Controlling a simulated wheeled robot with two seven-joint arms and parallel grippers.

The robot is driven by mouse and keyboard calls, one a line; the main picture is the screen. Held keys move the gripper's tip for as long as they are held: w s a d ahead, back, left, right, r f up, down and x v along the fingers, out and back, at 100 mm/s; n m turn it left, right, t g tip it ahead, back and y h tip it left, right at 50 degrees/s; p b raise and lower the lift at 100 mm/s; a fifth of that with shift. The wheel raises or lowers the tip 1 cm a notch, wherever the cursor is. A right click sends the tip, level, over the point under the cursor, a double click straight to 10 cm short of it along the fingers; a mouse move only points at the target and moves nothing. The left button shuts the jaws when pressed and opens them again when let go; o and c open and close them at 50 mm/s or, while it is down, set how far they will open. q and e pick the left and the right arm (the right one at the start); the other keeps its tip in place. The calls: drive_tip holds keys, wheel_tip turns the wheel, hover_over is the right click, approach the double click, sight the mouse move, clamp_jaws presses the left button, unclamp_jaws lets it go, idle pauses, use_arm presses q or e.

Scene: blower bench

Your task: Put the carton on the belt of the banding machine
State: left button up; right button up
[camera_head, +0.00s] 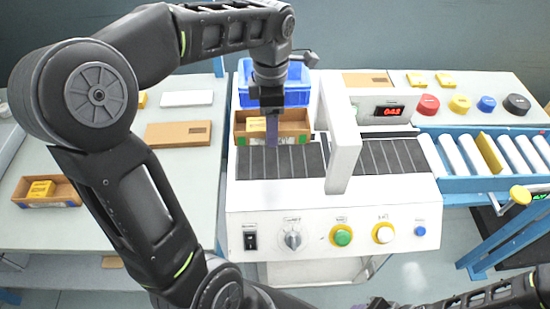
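A brown open carton (294,128) with a yellow pack (257,125) inside stands at the back of the dark, slatted belt (315,160) of the white banding machine (270,205), left of the machine's arch (342,130). My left gripper (271,143) points down at the carton's front wall and covers its middle. I see its fingers edge-on, so I cannot tell if they grip the wall. My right arm lies along the bottom right edge; its gripper (378,303) is partly cut off and its fingers are unclear.
A blue crate (298,95) stands behind the carton. A second open carton (68,192) with yellow packs and a flat brown box (178,134) lie on the left table (105,235). A roller conveyor (470,155) adjoins the machine at right. The front of the belt is clear.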

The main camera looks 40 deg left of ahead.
use_arm(q)
hover_over(273, 161)
drive_tip(key=shift+w+a+f, duration=0.1)
drive_tip(key=shift+a+f, duration=0.05)
drive_tip(key=shift+f, duration=3)
drive_tip(key=shift+f, duration=1.85)
drive_tip(key=shift+f, duration=0.15)
drive_tip(key=o, duration=1.4)
wheel_tip(273, 161, up, 12)
drive_tip(key=shift+r, duration=0.2)
